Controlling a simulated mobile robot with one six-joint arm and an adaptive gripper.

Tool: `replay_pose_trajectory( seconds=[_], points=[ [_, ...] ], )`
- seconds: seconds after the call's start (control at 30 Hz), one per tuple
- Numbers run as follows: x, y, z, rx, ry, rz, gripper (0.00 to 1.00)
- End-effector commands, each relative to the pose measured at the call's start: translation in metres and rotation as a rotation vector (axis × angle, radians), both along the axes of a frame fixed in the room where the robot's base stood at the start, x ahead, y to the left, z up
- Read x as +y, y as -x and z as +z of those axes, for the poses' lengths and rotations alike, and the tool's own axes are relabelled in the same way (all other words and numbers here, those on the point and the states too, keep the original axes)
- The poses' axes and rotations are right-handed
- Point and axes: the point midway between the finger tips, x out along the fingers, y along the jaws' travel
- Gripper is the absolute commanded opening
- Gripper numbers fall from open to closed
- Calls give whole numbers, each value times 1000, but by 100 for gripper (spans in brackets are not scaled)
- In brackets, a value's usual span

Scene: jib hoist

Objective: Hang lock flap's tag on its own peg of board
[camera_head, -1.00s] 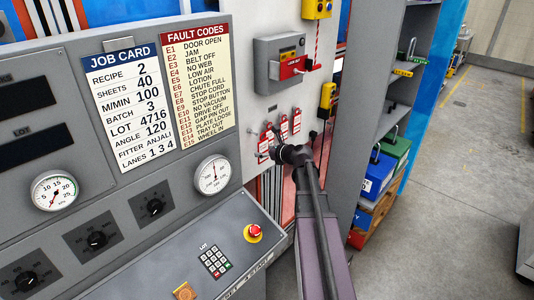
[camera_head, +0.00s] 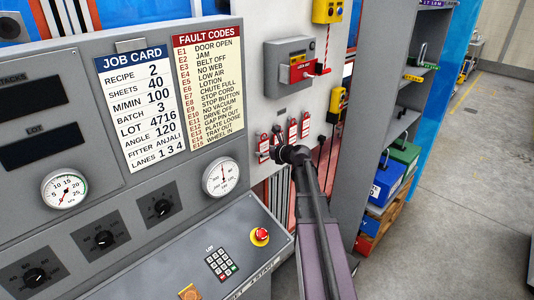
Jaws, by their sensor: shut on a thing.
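Red-and-white tags hang in a row on the light grey board (camera_head: 262,100). Two of them, a middle tag (camera_head: 293,130) and a right tag (camera_head: 306,126), hang just right of and above my gripper. Another red-and-white tag (camera_head: 264,143) is at the left, by the jaws, in front of the board. My gripper (camera_head: 271,153) is shut, apparently on this left tag; the wrist hides most of the jaws. I cannot tell whether this tag touches a peg. A red lock flap (camera_head: 303,71) sits on the grey switch box above.
The console panel with its job card and gauges lies left. Its sloped desk carries a keypad (camera_head: 220,263) and a red stop button (camera_head: 261,235). A yellow device (camera_head: 339,102) hangs right of the tags. Shelves with blue (camera_head: 387,182) and green boxes stand further right; floor beyond is open.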

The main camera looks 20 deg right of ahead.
Motion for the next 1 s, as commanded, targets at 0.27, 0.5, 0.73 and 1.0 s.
replay_pose_trajectory(
  seconds=[0.27,0.5,0.73,1.0],
  points=[
    [3,-7,-4,0,0,1,46],
    [4,-9,-4,0,0,0,46],
    [4,-9,-4,0,0,0,46],
    [3,-9,-4,0,0,0,46]
  ],
)
